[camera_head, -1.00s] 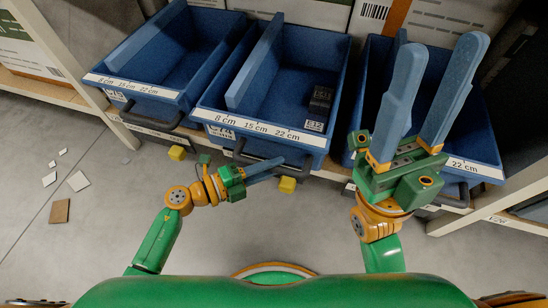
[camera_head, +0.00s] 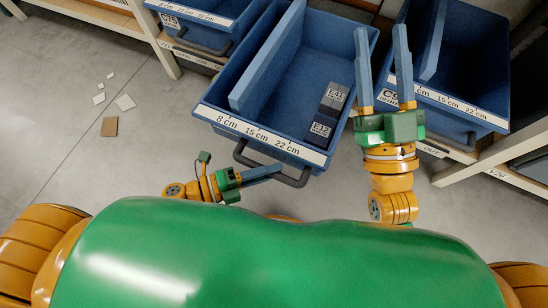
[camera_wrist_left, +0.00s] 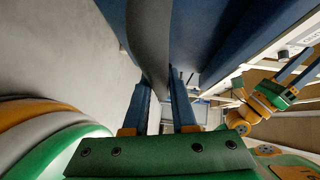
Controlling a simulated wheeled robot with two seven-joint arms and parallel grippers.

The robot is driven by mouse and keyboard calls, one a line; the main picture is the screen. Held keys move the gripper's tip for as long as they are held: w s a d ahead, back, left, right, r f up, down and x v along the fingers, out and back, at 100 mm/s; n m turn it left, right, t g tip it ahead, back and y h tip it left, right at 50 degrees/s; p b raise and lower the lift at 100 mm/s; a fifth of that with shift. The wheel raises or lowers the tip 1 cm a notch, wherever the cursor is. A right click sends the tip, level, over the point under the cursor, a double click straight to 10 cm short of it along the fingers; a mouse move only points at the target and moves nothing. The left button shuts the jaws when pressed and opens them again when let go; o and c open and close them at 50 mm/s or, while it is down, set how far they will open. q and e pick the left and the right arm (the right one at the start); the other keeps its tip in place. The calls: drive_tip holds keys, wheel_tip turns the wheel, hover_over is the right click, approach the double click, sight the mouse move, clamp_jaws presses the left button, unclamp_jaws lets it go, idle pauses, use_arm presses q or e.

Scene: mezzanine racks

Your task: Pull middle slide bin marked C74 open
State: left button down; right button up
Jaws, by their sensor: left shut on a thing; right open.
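The middle blue slide bin (camera_head: 258,136) is pulled well out past its neighbours, its centimetre strip facing me. The C74 mark is not readable now. Small dark boxes marked E41 (camera_head: 334,97) and E12 (camera_head: 320,129) lie inside at its right. My left gripper (camera_head: 278,169) is shut on the bin's dark handle (camera_head: 302,181); the left wrist view shows the handle (camera_wrist_left: 150,40) between its fingers. My right gripper (camera_head: 382,32) is open, its fingers pointing away from me by the bin's right wall, with nothing between them.
A left blue bin (camera_head: 205,18) and a right blue bin (camera_head: 455,100) sit in the rack. Paper scraps (camera_head: 124,102) and a brown piece (camera_head: 109,126) lie on the floor at left, otherwise clear.

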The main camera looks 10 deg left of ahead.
use_arm(q)
drive_tip(key=shift+s+a, duration=0.3)
drive_tip(key=shift+s, duration=0.45)
use_arm(e)
drive_tip(key=shift+w+a+f+g+h, duration=0.1)
drive_tip(key=shift+f+g+h, duration=0.3)
drive_tip(key=shift+f, duration=0.45)
use_arm(q)
drive_tip(key=c, duration=0.7)
unclamp_jaws()
use_arm(e)
drive_tip(key=shift+y, duration=0.3)
use_arm(q)
drive_tip(key=p+v, duration=0.1)
drive_tip(key=v, duration=0.6)
drive_tip(key=shift+s+a, duration=0.1)
use_arm(e)
wheel_tip(320, 180, down, 8)
drive_tip(key=w+g+h, duration=0.1)
drive_tip(key=g+h, duration=0.1)
drive_tip(key=g, duration=0.2)
drive_tip(key=shift+w+d+m+g, duration=0.3)
drive_tip(key=shift+w+d+m, duration=0.05)
drive_tip(key=shift+w+m, duration=0.05)
